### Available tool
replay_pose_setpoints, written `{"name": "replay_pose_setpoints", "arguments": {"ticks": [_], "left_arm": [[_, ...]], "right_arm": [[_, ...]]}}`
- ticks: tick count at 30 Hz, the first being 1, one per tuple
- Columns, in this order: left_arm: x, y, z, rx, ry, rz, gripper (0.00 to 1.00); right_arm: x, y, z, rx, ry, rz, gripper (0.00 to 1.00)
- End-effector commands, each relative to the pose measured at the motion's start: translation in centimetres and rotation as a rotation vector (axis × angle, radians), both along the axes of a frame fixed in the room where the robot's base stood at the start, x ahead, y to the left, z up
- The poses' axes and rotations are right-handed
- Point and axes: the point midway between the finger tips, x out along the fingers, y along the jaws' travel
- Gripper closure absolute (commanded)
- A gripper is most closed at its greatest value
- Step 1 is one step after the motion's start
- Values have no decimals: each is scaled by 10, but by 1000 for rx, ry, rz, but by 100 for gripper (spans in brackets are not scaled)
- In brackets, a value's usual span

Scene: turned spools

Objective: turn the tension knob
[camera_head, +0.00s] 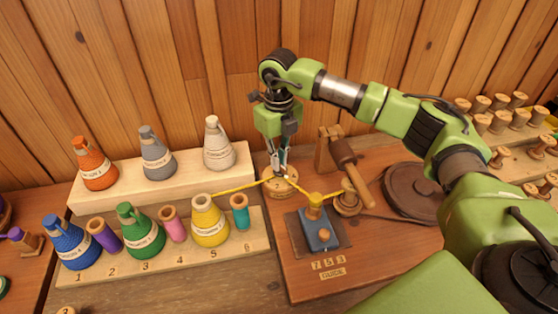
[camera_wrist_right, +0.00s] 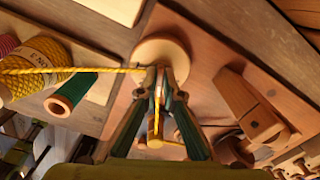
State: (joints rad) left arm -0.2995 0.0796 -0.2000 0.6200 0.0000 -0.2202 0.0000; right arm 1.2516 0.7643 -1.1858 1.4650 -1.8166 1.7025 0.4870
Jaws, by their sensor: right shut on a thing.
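The tension knob is a pale round wooden disc (camera_head: 283,190) at the back left of the brown winding board. It also shows in the right wrist view (camera_wrist_right: 150,50). My right gripper (camera_head: 282,172) points down at it, with its fingertips (camera_wrist_right: 161,78) close together at the disc's middle, shut on the knob. The part between the fingers is mostly hidden. Yellow yarn (camera_head: 240,188) runs from the yellow cone (camera_head: 209,222) to the knob, then on to the guide (camera_head: 315,209) on a blue block. My left gripper is not in view.
A small spool (camera_head: 347,202) stands right of the guide, under a wooden lever (camera_head: 345,160). A dark round wheel (camera_head: 411,192) lies further right. Cones and tubes stand on numbered steps at left. A plank wall closes off the back.

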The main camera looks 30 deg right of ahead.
Motion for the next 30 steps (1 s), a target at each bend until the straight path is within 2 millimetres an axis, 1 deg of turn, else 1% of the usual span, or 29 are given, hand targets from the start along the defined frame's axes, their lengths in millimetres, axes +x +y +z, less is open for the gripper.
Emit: {"name": "replay_pose_setpoints", "arguments": {"ticks": [6,17,18,19,30], "left_arm": [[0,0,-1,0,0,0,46],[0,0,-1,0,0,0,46],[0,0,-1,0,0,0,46],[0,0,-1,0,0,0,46],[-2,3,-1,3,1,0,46]], "right_arm": [[1,0,2,1,-4,29,100],[1,0,2,1,-5,30,100],[1,0,2,1,-5,29,83],[1,0,2,1,-5,29,76],[1,0,3,0,-2,29,76]]}}
